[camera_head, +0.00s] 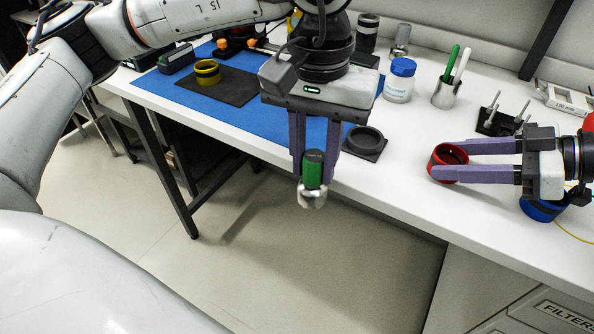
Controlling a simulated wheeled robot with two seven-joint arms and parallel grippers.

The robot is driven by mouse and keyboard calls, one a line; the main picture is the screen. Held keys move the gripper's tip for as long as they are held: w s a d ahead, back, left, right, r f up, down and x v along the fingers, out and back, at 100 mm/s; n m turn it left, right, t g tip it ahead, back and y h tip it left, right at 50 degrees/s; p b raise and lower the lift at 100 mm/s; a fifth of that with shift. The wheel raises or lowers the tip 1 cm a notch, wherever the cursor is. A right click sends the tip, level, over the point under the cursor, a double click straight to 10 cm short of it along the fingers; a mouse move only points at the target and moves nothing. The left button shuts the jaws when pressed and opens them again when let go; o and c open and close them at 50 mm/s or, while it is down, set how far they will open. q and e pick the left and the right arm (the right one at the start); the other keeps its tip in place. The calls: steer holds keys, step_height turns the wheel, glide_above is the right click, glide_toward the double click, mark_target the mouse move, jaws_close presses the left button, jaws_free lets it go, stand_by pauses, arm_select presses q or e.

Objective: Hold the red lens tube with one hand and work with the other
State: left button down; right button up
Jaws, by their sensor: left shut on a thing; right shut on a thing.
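The red lens tube (445,172) is a short open ring at the right of the bench. My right gripper (434,169) reaches in from the right, its purple fingers shut on the tube, which rests on or just above the white bench top; I cannot tell which. My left gripper (314,172) points down in the middle of the view. It is shut on a green-bodied part with a silver end (313,176), held upright near the bench's front edge. Its fingers hide part of the green body.
A blue mat (158,82) carries a dark pad (235,88) with a yellow ring (207,72). A black square holder (364,142) lies right of my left gripper. A blue-capped jar (400,80), a pen cup (445,93) and a post stand (500,122) stand behind. A blue ring (543,208) is beneath my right gripper.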

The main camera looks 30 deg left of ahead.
arm_select(q)
steer(key=r, duration=0.1)
steer(key=d+r+n, duration=0.1)
steer(key=shift+w+d+r, duration=0.2)
steer(key=shift+r, duration=0.1)
steer(key=w+d+r+m, duration=0.1)
steer(key=w+d+r, duration=0.3)
steer(key=w+d, duration=0.3)
steer(key=w+d+r+m, duration=0.2)
steer(key=w+d+r, duration=0.3)
steer(key=w+d, duration=0.2)
steer(key=shift+w+d, duration=0.35)
steer(key=shift+d, duration=0.75)
steer(key=shift+f, duration=2.4)
steer(key=shift+f, duration=0.15)
steer(key=shift+f, duration=0.6)
